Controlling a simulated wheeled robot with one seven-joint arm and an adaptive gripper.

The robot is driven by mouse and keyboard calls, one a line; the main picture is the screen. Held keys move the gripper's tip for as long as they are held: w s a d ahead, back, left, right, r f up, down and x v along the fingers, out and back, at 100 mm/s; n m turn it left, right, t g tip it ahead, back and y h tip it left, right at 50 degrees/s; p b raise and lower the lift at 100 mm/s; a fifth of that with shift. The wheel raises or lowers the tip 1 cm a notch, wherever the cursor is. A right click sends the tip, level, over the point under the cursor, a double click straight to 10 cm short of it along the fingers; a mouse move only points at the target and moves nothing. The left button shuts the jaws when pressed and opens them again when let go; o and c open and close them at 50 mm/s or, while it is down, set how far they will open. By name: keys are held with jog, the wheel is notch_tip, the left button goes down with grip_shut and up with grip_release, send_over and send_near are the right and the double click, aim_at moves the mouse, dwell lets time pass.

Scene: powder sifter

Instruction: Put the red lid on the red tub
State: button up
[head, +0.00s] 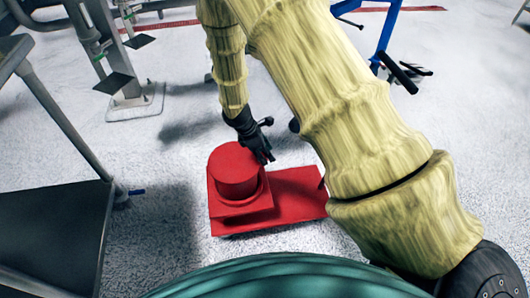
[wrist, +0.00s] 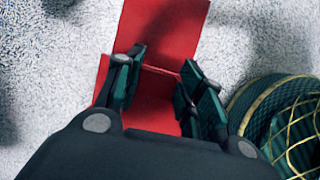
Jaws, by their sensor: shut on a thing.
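A round, flat-topped red piece, which I take to be the red lid (head: 235,172), shows at the centre left of the head view. It is over a wider, square-edged red piece, which I take to be the red tub (head: 245,208). Both are the same red, so I cannot tell whether they touch or are apart. My gripper (head: 264,154) is at the right side of the round piece and shut on it. In the wrist view the two fingers (wrist: 158,88) stand on either side of red surface; the contact itself is hidden.
A dark table or bench (head: 50,235) stands at the left. Metal equipment (head: 118,85) and a blue frame (head: 385,30) stand at the back. The floor left of the tub is free.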

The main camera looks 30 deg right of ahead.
jog(key=shift+f, duration=0.35)
dwell(0.3)
jog(key=o, duration=1.1)
jog(key=v, duration=1.2)
